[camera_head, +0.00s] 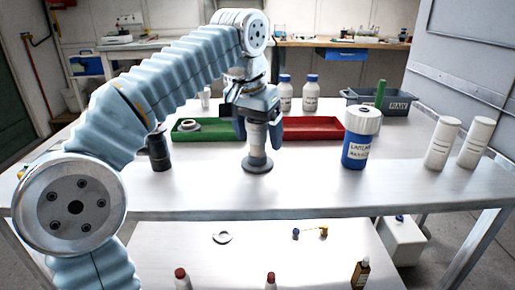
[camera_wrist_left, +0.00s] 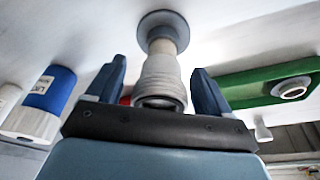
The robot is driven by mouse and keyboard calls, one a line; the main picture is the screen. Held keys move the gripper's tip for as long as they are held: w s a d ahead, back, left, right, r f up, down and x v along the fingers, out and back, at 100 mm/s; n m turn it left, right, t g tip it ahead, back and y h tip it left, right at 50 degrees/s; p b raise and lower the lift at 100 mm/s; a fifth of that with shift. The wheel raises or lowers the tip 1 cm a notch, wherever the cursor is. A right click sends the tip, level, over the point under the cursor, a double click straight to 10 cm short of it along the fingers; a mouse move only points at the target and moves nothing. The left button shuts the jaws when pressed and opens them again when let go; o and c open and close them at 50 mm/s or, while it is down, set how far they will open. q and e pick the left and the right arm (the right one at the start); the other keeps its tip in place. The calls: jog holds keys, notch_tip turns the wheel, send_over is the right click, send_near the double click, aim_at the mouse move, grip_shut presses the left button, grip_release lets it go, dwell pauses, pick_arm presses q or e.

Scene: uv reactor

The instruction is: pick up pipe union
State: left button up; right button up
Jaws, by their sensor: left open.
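A pale, ribbed fitting with a round grey flange at its foot, which looks like the pipe union (camera_head: 258,150), stands upright on the table. It also shows in the left wrist view (camera_wrist_left: 160,75), with its grey flange against the tabletop. My left gripper (camera_head: 257,127) is open above it, pointing down. In the left wrist view the fingers of my left gripper (camera_wrist_left: 158,84) are on either side of the fitting's upper part, with gaps on both sides. The wrist hides the fitting's top in the head view. My right gripper is in neither view.
A green tray (camera_head: 176,137) holding a grey ring stands left of the fitting, and a red tray (camera_head: 315,134) behind right. A blue bottle (camera_head: 356,152) and two white bottles (camera_head: 441,143) stand right. A dark cylinder (camera_head: 158,152) is left. The front tabletop is clear.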

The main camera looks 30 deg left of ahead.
pick_arm(q)
jog(key=shift+x, duration=0.85)
jog(key=c, duration=1.3)
